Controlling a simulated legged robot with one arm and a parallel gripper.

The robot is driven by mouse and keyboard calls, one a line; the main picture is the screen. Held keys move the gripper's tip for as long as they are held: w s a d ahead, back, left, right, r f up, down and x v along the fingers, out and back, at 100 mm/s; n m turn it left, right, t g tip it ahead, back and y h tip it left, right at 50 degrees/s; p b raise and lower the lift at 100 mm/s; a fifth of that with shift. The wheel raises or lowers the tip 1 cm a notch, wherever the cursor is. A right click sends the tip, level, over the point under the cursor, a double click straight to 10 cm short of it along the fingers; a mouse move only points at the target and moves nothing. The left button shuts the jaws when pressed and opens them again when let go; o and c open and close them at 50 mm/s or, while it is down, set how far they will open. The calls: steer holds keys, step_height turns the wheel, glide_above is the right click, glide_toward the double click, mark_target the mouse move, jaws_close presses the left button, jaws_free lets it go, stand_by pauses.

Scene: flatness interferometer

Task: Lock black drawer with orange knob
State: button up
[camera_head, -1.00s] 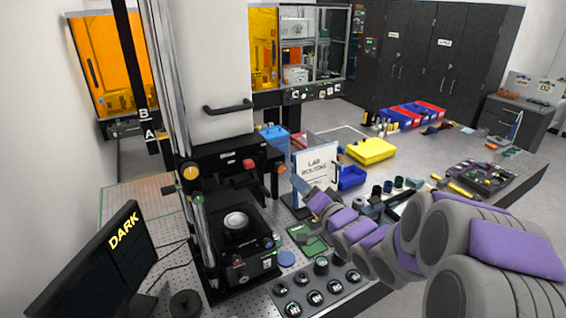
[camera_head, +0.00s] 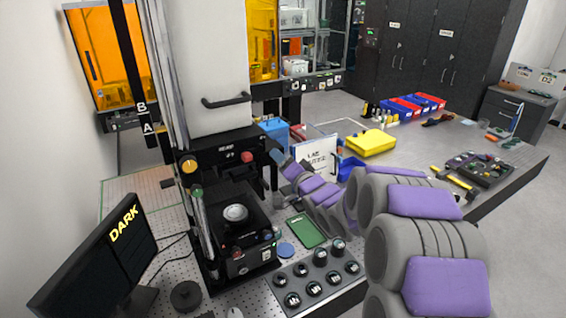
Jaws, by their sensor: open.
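The black drawer (camera_head: 222,163) is a dark horizontal unit across the front of the tall white instrument, with a small label and a red part (camera_head: 247,157) on its face. An orange knob (camera_head: 189,166) sits at its left end. My gripper (camera_head: 277,158) is at the drawer's right end, in front of it or beside it; contact cannot be told. It is small in view and open, with nothing seen in it. It hides the right end of the drawer and whatever is there.
Below the drawer is a black stage with a round pale disc (camera_head: 235,212). A monitor reading DARK (camera_head: 95,258) stands at the left. A knob panel (camera_head: 318,278), green board (camera_head: 307,230), sign (camera_head: 316,158) and yellow bin (camera_head: 371,143) are near my arm.

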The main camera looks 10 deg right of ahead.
steer(key=shift+c, duration=1.1)
steer(key=shift+a, duration=0.35)
steer(key=c, duration=0.8)
